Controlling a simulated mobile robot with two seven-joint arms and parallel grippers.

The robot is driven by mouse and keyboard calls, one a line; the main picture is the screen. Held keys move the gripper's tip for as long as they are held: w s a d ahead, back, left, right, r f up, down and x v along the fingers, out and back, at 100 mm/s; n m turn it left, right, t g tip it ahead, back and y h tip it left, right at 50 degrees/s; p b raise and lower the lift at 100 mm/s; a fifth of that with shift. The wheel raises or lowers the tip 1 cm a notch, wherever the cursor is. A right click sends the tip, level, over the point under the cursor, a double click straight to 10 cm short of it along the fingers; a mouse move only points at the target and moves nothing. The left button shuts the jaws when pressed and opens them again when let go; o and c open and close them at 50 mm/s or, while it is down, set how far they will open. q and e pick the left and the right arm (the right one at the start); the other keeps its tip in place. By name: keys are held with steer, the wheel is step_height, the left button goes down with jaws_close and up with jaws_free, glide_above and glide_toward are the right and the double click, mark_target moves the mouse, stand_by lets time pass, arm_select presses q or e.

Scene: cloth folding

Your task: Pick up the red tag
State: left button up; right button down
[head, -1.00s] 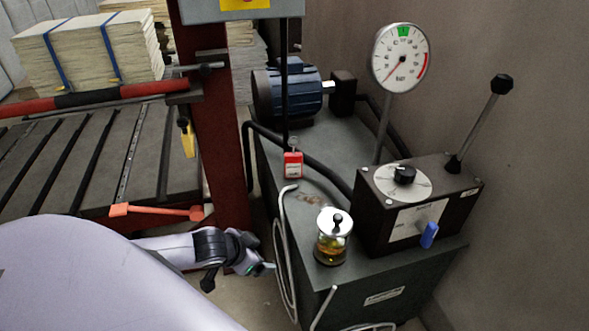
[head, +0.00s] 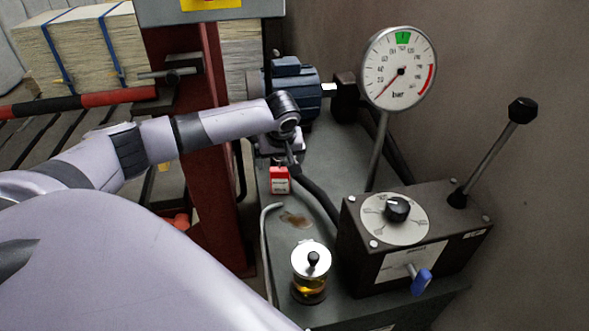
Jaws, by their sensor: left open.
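The red tag (head: 279,182), a small red block with a pale label, shows at the back left part of the dark machine cabinet (head: 345,165). My left arm reaches in from the left, and its wrist bends down above the tag. My left gripper (head: 289,161) points down just above the tag and is open. The gripper hides the top of the tag, and I cannot tell whether its fingers touch it. My right gripper is out of view.
A black hose runs beside the tag, with a blue motor (head: 299,84) behind. A glass jar (head: 311,273), a control box (head: 415,235) with a lever and a pressure gauge (head: 398,68) stand to the right. A red post (head: 228,225) stands left.

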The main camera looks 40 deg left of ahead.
mark_target(279, 169)
arm_select(q)
steer(key=shift+w+a+f+b, duration=0.45)
steer(key=shift+w+f, duration=0.2)
steer(key=shift+f, duration=0.1)
steer(key=b+x, duration=0.1)
steer(key=x, duration=0.3)
steer(key=shift+a, duration=0.2)
steer(key=shift+w+a+f+b, duration=0.1)
steer(key=shift+w+f+b, duration=0.05)
steer(key=shift+f+b, duration=0.15)
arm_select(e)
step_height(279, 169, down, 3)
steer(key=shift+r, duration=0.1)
arm_select(q)
steer(key=c, duration=1.1)
steer(key=shift+c, duration=0.2)
